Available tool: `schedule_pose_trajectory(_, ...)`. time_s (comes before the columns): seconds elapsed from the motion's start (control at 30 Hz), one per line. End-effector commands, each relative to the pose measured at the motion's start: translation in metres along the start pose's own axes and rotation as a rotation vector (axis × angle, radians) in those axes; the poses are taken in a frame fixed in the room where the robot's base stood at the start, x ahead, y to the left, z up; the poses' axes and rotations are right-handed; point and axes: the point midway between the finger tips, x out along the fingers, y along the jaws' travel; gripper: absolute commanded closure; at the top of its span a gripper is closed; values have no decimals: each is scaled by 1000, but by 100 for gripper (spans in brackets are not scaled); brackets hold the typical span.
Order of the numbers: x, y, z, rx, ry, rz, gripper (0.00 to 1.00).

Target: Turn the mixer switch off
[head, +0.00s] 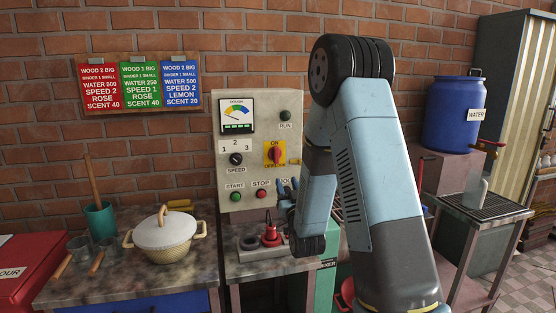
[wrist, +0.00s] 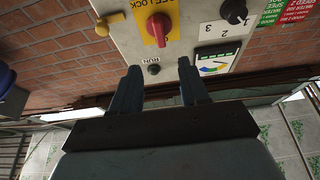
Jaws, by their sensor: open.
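The mixer switch is a red rotary knob (head: 275,154) on a yellow plate, on the upright beige control panel (head: 228,178). Its handle stands about vertical, with ON printed above it and OFF below. The wrist view, which is upside down, shows the red knob (wrist: 158,29) at the top. My gripper (head: 285,188) is in front of the panel's lower right, below the knob in the head view. In the wrist view my gripper (wrist: 160,67) is open and empty, its two fingers apart. The knob lies beyond the fingertips and is not between them.
The panel also holds a speed dial (head: 236,158), a green start button (head: 236,196), a red stop button (head: 261,193), a dark run lamp (head: 286,115) and a meter (head: 237,115). A lidded pot (head: 164,236) stands on the left bench. A blue water barrel (head: 452,114) stands right.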

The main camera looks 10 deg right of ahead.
Motion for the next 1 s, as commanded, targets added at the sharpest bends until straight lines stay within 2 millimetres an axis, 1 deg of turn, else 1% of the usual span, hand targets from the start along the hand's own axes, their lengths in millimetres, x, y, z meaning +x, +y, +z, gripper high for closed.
schedule_pose_trajectory(0.17,16,0,-1,0,6,0,55)
schedule_pose_trajectory(0.7,108,1,-1,-1,3,2,55)
schedule_pose_trajectory(0.83,123,1,0,-1,3,2,55)
schedule_pose_trajectory(1.0,134,1,0,-1,2,2,55)
